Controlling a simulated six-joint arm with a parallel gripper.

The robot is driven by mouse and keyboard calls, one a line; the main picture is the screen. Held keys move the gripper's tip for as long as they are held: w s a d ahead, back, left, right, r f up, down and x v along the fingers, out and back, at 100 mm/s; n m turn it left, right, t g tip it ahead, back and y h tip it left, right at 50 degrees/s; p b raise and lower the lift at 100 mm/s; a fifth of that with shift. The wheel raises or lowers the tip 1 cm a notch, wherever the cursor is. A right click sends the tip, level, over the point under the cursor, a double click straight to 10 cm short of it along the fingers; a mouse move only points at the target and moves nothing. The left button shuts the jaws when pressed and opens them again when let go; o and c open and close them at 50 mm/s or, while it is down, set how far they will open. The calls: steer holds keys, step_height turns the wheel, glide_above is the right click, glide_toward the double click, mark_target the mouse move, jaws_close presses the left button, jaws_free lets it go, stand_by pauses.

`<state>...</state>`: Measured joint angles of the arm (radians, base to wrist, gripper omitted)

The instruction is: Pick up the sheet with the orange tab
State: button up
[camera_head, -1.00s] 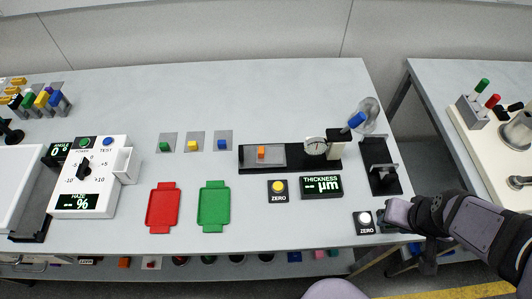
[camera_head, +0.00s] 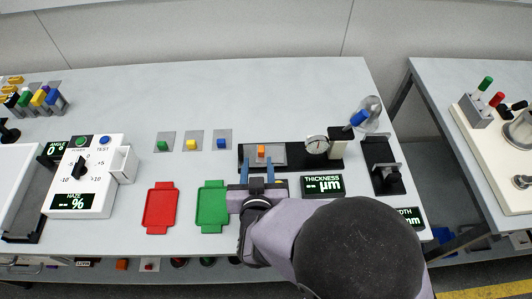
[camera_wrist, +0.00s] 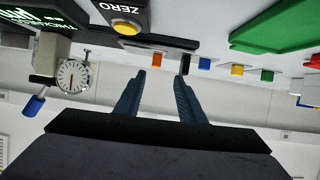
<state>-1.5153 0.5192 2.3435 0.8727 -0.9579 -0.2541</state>
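The sheet with the orange tab (camera_head: 261,151) is a small grey plate (camera_head: 278,158) lying on the black base of the thickness gauge. The orange tab also shows in the wrist view (camera_wrist: 156,60), in line with the gap between my fingers. My gripper (camera_head: 258,162) is open and empty, its two blue fingers pointing toward the tab from the front side of the gauge. In the wrist view my fingertips (camera_wrist: 160,76) are spread and appear short of the tab. I cannot tell their exact height above the table.
The dial gauge (camera_head: 317,145) stands just right of the sheet. Green (camera_head: 162,146), yellow (camera_head: 192,145) and blue (camera_head: 222,143) tabbed sheets lie to the left. Red (camera_head: 160,208) and green (camera_head: 206,212) trays lie at the front. My arm hides part of the front right table.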

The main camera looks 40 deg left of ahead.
mark_target(261, 151)
steer(key=shift+s+d+f+m+t, duration=0.1)
steer(key=shift+d+f+m+t, duration=0.2)
steer(key=shift+f+m+t, duration=0.15)
steer(key=shift+p+x, duration=0.55)
steer(key=shift+x, duration=0.95)
steer(key=shift+p+x, duration=0.6)
steer(key=shift+x, duration=1.55)
steer(key=shift+r, duration=0.15)
jaws_close()
